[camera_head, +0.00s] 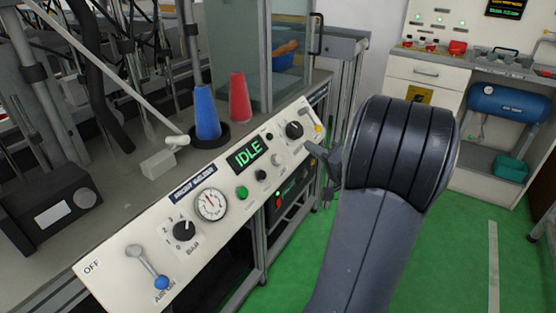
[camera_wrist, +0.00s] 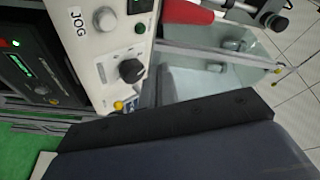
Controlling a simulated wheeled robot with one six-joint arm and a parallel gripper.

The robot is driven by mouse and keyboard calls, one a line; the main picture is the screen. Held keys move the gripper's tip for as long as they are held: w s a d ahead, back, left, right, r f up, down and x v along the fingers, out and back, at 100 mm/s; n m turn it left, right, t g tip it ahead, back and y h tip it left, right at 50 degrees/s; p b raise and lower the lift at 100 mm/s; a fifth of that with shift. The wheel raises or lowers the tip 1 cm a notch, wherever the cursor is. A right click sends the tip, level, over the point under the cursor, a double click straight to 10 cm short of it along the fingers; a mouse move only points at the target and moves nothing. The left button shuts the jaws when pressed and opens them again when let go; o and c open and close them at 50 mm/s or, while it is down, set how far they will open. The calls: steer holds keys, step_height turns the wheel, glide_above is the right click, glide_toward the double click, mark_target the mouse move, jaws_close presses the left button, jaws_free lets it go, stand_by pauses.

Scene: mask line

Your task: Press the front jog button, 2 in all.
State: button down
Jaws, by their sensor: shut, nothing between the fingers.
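The cream front welder panel (camera_head: 135,255) slopes across the head view, with a lit IDLE display (camera_head: 248,152). The jog button is a round pale grey cap (camera_head: 277,160), right of a black knob and below the display. In the wrist view the jog button (camera_wrist: 106,19) sits beside the JOG label at the upper left. My gripper (camera_head: 312,148) is shut and empty near the panel's right end, to the right of the jog button and apart from it. My dark arm hides part of the space behind it. The fingertips cannot be made out in the wrist view.
A black knob (camera_head: 294,130), a yellow button (camera_head: 318,128) and a green button (camera_head: 242,192) share the panel. A blue cone (camera_head: 206,112) and red cone (camera_head: 240,97) stand behind it. A glass-walled cabinet (camera_head: 240,40) rises at the back. Green floor is open at right.

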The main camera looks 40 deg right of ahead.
mark_target(277, 160)
steer(key=shift+f, duration=0.1)
steer(key=w+a+f+b, duration=0.2)
steer(key=w+f+b, duration=0.2)
steer(key=w+f, duration=0.1)
steer(key=shift+w+a+f, duration=0.25)
steer(key=shift+w+a, duration=0.1)
steer(key=shift+w, duration=0.25)
steer(key=shift+w+f+b, duration=0.1)
steer(key=shift+f+b, duration=0.1)
steer(key=shift+b, duration=0.15)
stand_by(1.6)
steer(key=shift+w+a+f+b, duration=0.1)
steer(key=shift+w+b, duration=0.1)
steer(key=shift+b, duration=0.3)
